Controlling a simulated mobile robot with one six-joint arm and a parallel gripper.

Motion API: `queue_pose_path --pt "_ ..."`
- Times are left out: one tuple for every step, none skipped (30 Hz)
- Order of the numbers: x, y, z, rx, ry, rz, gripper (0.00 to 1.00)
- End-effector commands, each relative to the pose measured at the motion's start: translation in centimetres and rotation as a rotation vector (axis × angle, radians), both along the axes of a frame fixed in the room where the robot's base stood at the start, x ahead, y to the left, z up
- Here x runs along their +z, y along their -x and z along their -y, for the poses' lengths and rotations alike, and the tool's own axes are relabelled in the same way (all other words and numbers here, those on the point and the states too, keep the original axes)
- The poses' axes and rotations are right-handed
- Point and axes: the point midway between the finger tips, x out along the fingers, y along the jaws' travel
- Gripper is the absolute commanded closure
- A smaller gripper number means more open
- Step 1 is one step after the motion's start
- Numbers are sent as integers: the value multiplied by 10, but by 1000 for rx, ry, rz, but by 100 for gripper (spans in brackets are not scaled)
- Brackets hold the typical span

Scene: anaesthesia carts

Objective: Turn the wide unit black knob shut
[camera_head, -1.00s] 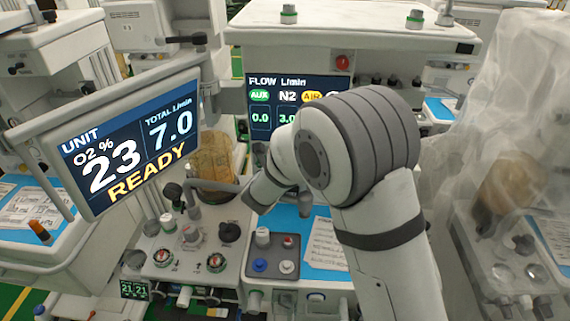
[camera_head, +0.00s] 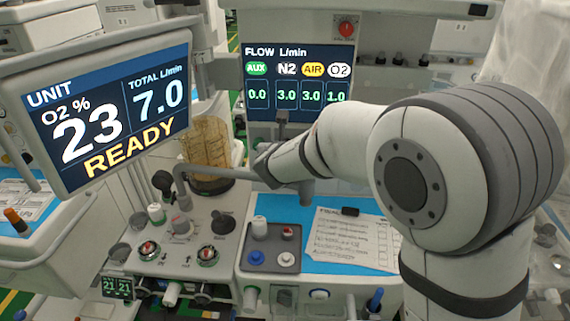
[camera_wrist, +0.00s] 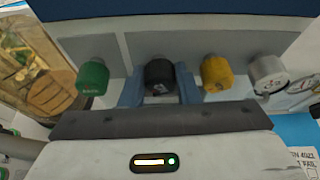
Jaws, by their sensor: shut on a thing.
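In the wrist view the black knob (camera_wrist: 160,76) sits on the pale panel, between a green knob (camera_wrist: 93,78) and a yellow knob (camera_wrist: 216,73). My gripper (camera_wrist: 160,88) has one blue-grey finger on each side of the black knob and is shut on it. In the head view my arm reaches in from the right towards the area under the flow screen (camera_head: 298,82). It hides the knobs there, and the fingertips are not clear. The screen reads AUX 0.0, N2 3.0, AIR 3.0 and O2 1.0.
A white knob (camera_wrist: 267,72) stands right of the yellow one. A tilted unit screen (camera_head: 110,115) reads READY, 23 and 7.0. A curved grey pipe (camera_head: 215,173) and an amber canister (camera_head: 207,150) are close left of my arm. A paper sheet (camera_head: 350,240) lies on the blue worktop.

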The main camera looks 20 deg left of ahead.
Motion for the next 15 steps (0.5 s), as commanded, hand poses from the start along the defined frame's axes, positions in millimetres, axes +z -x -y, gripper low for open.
queue_pose_path --pt "-11 -1 2 -3 -45 -6 94" --pt "-11 -1 2 -3 -72 -12 94" --pt "-11 -1 2 -1 -107 -22 94" --pt "-11 -1 3 -3 -133 -27 94" --pt "-11 -1 3 -2 -159 -34 94" --pt "-11 -1 4 -2 -192 -42 94" --pt "-11 -1 4 -3 -217 -48 94" --pt "-11 -1 4 -2 -242 -54 94" --pt "-10 -1 4 -3 -275 -62 94" --pt "-10 -1 4 -2 -299 -69 94" --pt "-11 -1 4 -3 -320 -74 94" --pt "-10 -1 5 -3 -351 -82 94" --pt "-9 -2 5 -3 -372 -86 94" --pt "-9 -1 5 -2 -393 -92 94" --pt "-9 -2 5 -4 -419 -99 94"
